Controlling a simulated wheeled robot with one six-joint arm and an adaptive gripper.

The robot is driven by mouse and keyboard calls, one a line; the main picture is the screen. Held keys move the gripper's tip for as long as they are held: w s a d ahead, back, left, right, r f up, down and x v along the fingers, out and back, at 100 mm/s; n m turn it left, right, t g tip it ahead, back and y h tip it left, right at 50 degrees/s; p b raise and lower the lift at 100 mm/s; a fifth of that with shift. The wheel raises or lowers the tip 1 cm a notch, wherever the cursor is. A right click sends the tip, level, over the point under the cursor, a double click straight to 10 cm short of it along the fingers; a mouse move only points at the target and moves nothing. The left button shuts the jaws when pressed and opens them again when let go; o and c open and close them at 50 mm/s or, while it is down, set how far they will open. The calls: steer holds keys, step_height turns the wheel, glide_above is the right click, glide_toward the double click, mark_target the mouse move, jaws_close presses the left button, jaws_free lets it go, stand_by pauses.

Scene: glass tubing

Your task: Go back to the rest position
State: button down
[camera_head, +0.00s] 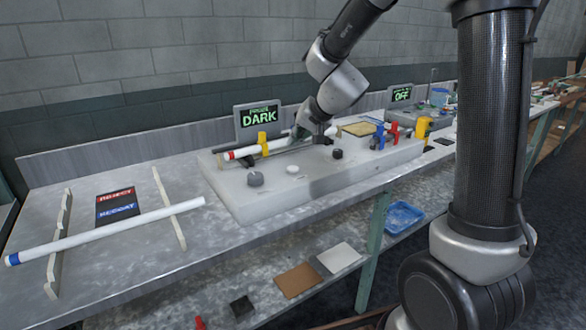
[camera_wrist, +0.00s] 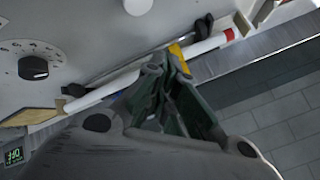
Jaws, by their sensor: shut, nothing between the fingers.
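My gripper (camera_head: 301,132) is over the grey apparatus (camera_head: 228,187), near the back of its top, in the head view. In the wrist view my gripper (camera_wrist: 168,66) is shut and looks empty, its fingers covering the middle of a white tube (camera_wrist: 200,49). That tube (camera_head: 247,151) has a red end and lies along the back of the apparatus, at a yellow clamp (camera_head: 263,143). From these views I cannot tell the exact gap between fingers and tube.
A white tube with a blue end (camera_head: 110,233) lies across two notched supports at the left. A red and blue card (camera_head: 115,206) lies behind it. One screen (camera_head: 258,117) reads DARK, another (camera_head: 401,95) OFF. Knobs (camera_head: 255,179) stand on the apparatus. A blue tray (camera_head: 404,215) is on the lower shelf.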

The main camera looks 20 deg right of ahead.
steer(key=shift+r, duration=0.2)
steer(key=s+f, duration=0.1)
steer(key=s+f+g, duration=0.1)
steer(key=s, duration=0.1)
steer(key=s+f+g, duration=0.1)
steer(key=shift+s+a+n+y, duration=0.3)
steer(key=shift+s+a+n, duration=0.05)
steer(key=shift+s+n, duration=0.05)
steer(key=s+d+r+n+h, duration=0.1)
steer(key=s+d, duration=0.4)
steer(key=s, duration=0.5)
steer(key=s+d+r+n+g+h, duration=0.1)
steer(key=s+d+r, duration=0.3)
steer(key=s, duration=0.5)
steer(key=s+d+r+n+g+h, duration=0.1)
steer(key=s+d, duration=0.4)
steer(key=s, duration=0.5)
step_height(320, 180, up, 2)
steer(key=shift+s+d+h, duration=0.3)
steer(key=shift+s+h, duration=0.05)
steer(key=shift+h, duration=0.35)
